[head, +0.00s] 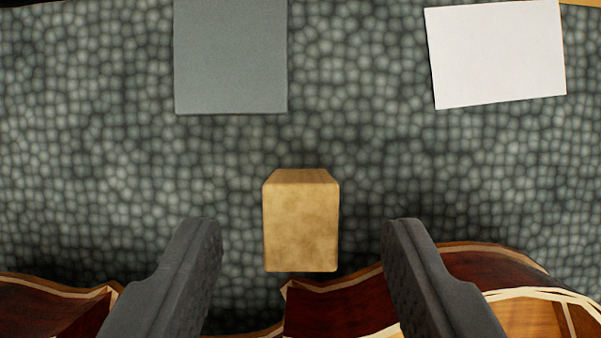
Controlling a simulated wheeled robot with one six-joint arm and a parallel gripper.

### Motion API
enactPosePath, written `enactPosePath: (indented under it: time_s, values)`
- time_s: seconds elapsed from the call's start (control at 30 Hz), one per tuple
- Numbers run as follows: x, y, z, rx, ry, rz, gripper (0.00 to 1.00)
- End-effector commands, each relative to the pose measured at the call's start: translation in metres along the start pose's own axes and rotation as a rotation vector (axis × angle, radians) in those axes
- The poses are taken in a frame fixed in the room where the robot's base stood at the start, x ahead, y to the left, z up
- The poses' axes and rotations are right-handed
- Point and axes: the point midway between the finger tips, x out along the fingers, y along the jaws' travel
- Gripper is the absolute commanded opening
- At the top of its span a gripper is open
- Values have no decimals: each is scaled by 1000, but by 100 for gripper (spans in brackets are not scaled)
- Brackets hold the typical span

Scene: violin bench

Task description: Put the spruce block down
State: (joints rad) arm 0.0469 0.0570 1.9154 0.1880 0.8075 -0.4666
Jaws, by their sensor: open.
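The spruce block (301,228) is a pale tan wooden block in the head view, just below the picture's middle. It rests on the grey cobble-patterned bench surface (365,150), close to the edge of a dark red-brown violin body. My gripper (302,225) is open, with one dark finger to the left of the block and one to the right. Clear gaps show on both sides, and neither finger touches the block.
A flat grey square (230,60) lies at the upper left and a white sheet (497,52) at the upper right. Violin body parts (340,305) with pale edging run along the bottom, under and beside my fingers. The patterned surface between is clear.

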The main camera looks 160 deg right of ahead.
Motion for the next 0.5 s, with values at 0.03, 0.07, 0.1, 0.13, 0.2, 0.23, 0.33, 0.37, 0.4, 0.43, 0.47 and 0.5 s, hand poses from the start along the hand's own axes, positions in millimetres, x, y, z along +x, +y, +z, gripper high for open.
enactPosePath:
  time_s: [0.03,0.07,0.1,0.13,0.2,0.23,0.33,0.37,0.4,0.43,0.47,0.5]
  values:
    - [9,0,1,0,-3,-2,49]
    - [13,0,1,0,-4,-2,49]
    - [18,0,1,0,-3,-1,49]
    - [22,0,1,0,-2,-1,49]
    - [30,0,1,0,-3,-1,49]
    - [33,0,1,0,-3,-1,49]
    - [35,0,1,0,-1,-1,49]
    - [35,0,1,0,-1,0,49]
    - [35,0,1,0,0,0,49]
    - [35,0,1,0,-1,0,49]
    - [35,0,1,0,-1,0,49]
    - [35,0,1,0,-1,0,45]
